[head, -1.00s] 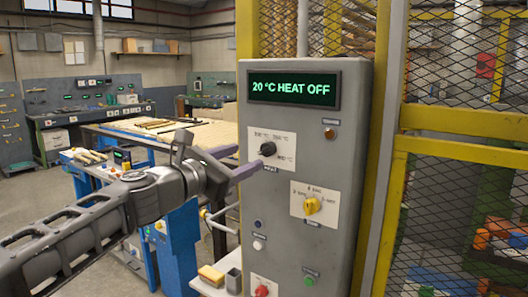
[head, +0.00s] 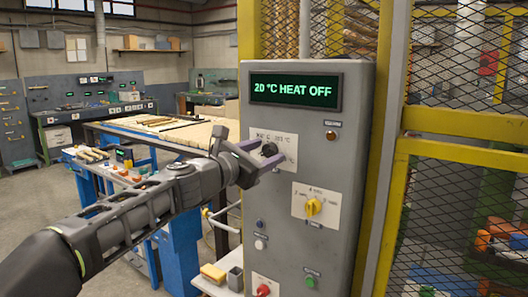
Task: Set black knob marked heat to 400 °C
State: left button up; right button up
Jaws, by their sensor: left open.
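The black knob (head: 269,149) sits on a white scale plate (head: 289,139) on the front of a grey control cabinet. The gripper partly hides the plate and its lettering. The display (head: 294,91) above reads 20 °C HEAT OFF in green. My left gripper (head: 268,158) is open at the knob, with one finger above its left side and the other below it. I cannot tell whether the fingers touch the knob. My right gripper is not in view.
A yellow knob (head: 313,207) on its own plate is lower right on the cabinet (head: 346,150). Below are a green button (head: 310,281) and a red one (head: 263,290). A yellow-framed mesh fence (head: 465,123) stands right. A wooden-topped bench (head: 165,131) is behind the arm.

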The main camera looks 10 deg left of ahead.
pick_arm(q)
jog(key=shift+c, duration=0.2)
grip_shut()
dwell(0.3)
